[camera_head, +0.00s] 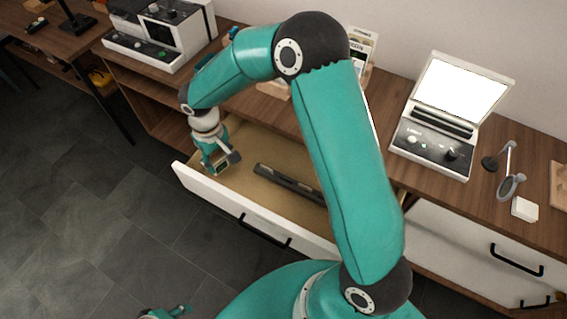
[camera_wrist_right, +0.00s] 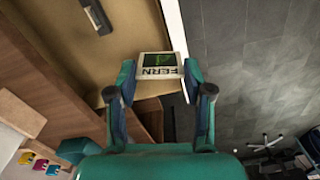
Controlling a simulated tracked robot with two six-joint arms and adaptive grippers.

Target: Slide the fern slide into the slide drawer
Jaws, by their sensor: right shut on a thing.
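The fern slide (camera_wrist_right: 158,66), a white-framed square with a green picture and the word FERN, is between the fingertips of my right gripper (camera_wrist_right: 158,80) in the right wrist view. That gripper is shut on it. In the head view my right gripper (camera_head: 222,164) is over the left end of the open slide drawer (camera_head: 208,186). A long dark rack (camera_head: 290,184) lies on the drawer floor, to the right of the gripper and apart from it. My arm hides its right end. My left gripper (camera_head: 168,312) shows only partly at the bottom edge; its jaws are unclear.
A lightbox with a bright screen (camera_head: 466,88) stands on the table, right of my arm. A magnifier (camera_head: 511,186) and a white block (camera_head: 525,209) are farther right. A grey machine (camera_head: 168,40) stands at the back left. Open floor lies in front of the drawer.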

